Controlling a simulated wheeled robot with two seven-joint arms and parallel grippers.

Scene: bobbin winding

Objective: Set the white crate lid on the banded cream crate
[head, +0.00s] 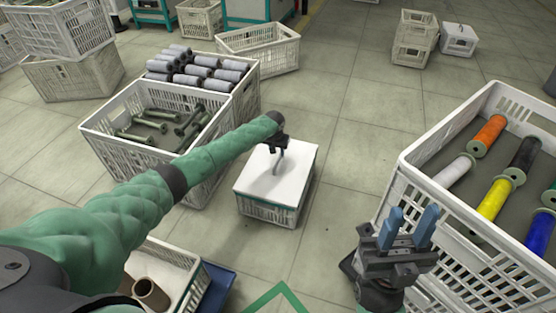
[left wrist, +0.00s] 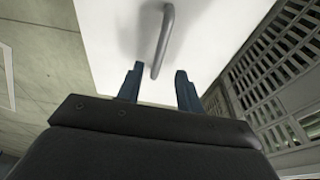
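The white crate lid (head: 291,178) lies over the top of the small cream crate with a green band (head: 268,213), on the floor at the middle of the head view. I cannot tell whether it is fully seated. A grey bar handle (head: 279,164) stands up from the lid. My left gripper (head: 276,145) is just above the lid by the handle. In the left wrist view its blue fingers (left wrist: 160,75) are apart, with the near end of the handle (left wrist: 163,45) seen between their tips, touching neither. My right gripper (head: 411,226) is open and empty at the lower right.
A large white crate with coloured bobbins (head: 447,200) stands at right. A crate with green bobbins (head: 112,155) and grey thread cones (head: 195,70) are at left. Another crate (head: 172,252) is at the lower left. Floor behind and right of the lidded crate is clear.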

